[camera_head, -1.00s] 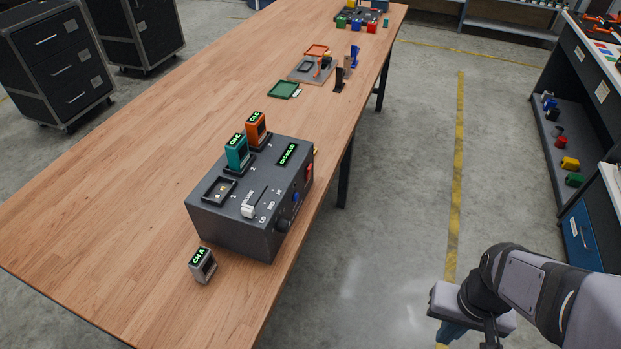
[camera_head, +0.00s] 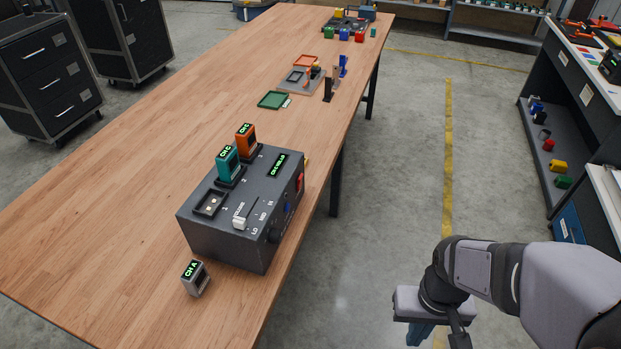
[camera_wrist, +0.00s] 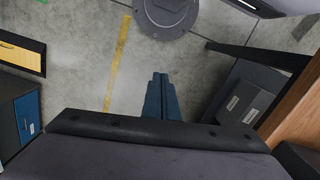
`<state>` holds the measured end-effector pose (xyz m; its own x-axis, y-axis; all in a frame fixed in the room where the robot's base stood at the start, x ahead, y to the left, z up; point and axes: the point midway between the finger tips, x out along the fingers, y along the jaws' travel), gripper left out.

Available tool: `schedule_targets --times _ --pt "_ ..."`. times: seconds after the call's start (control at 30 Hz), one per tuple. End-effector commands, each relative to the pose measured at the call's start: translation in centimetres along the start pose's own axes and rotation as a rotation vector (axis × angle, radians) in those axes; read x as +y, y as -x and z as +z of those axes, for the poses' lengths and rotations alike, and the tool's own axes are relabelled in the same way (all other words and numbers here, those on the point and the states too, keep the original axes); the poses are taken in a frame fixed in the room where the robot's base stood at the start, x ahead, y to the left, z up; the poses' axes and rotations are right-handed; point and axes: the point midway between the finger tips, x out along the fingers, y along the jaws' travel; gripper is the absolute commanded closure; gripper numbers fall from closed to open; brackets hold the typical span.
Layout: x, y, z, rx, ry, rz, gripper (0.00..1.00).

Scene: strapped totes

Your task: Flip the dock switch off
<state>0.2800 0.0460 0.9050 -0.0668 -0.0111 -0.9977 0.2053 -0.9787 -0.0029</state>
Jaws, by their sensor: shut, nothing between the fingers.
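The dock (camera_head: 215,240) is a dark grey box on the wooden table in the head view, with numbered slots and a lit display on top. On its right side face there is a red part (camera_head: 300,183), which looks like a switch; its on or off position is too small to tell. A blue button (camera_head: 287,207) and a dark knob (camera_head: 274,236) are on the same side. My gripper (camera_head: 418,334) hangs over the floor to the right of the table, apart from the dock. Its blue fingers (camera_wrist: 161,98) are shut and empty in the wrist view.
A teal module (camera_head: 229,164) and an orange module (camera_head: 246,142) stand in the dock; slot 1 is empty. A grey CH A module (camera_head: 195,278) stands on the table (camera_head: 110,225) before the dock. A white slider (camera_head: 239,222) is on top. Floor between table and right shelving is clear.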

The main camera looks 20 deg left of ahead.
Motion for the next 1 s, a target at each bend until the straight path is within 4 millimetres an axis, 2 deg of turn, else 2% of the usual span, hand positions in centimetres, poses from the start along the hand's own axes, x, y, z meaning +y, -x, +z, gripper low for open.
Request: schedule_targets --times 0.03,0.17,0.27,0.4,0.53,0.6,0.7,1.0 --pt "-1.6 0.4 -2.1 0.018 0.032 -0.013 1.0" --pt "-5.8 2.0 -7.6 0.098 0.037 -0.082 1.0" --pt "-9.2 4.2 -12.2 0.184 0.02 -0.158 1.0" --pt "-12.7 8.3 -18.2 0.318 -0.026 -0.272 1.0" --pt "-14.8 13.1 -22.6 0.447 -0.065 -0.371 1.0" --pt "-15.7 15.2 -24.2 0.502 -0.079 -0.416 1.0" --pt "-16.4 16.9 -25.4 0.548 -0.092 -0.456 1.0" --pt "-16.4 17.2 -25.8 0.577 -0.063 -0.454 1.0"
